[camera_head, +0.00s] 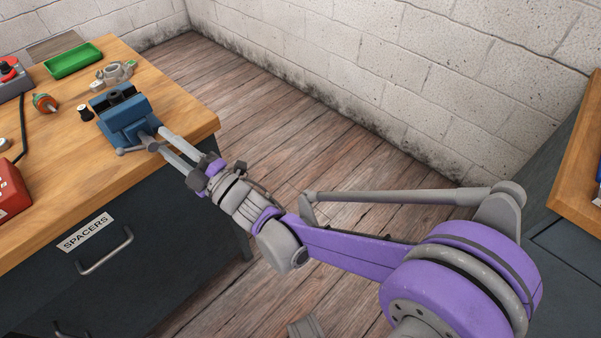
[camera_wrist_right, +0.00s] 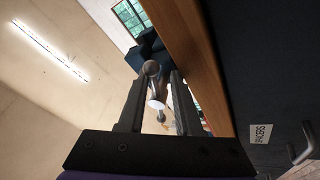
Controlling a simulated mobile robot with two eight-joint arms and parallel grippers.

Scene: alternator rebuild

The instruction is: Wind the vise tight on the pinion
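The blue vise (camera_head: 126,122) stands near the front right corner of the wooden bench. Its grey handle bar (camera_head: 132,150) with a ball end sticks out at the front. Something dark sits at the top of the jaws (camera_head: 116,97); I cannot tell whether it is the pinion. My right gripper (camera_head: 159,141) reaches to the handle from the right. In the right wrist view, its two fingers (camera_wrist_right: 157,78) stand apart. The ball-ended handle (camera_wrist_right: 151,68) shows between them, with a gap at one side, and the dark vise body (camera_wrist_right: 147,47) lies beyond. My left gripper is out of view.
On the bench are a green tray (camera_head: 73,60), a metal housing (camera_head: 114,74), a copper-coloured rotor (camera_head: 45,103), a small black cylinder (camera_head: 85,113) and a red box (camera_head: 9,190). A drawer handle (camera_head: 106,252) juts below. Open floor lies right of the bench.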

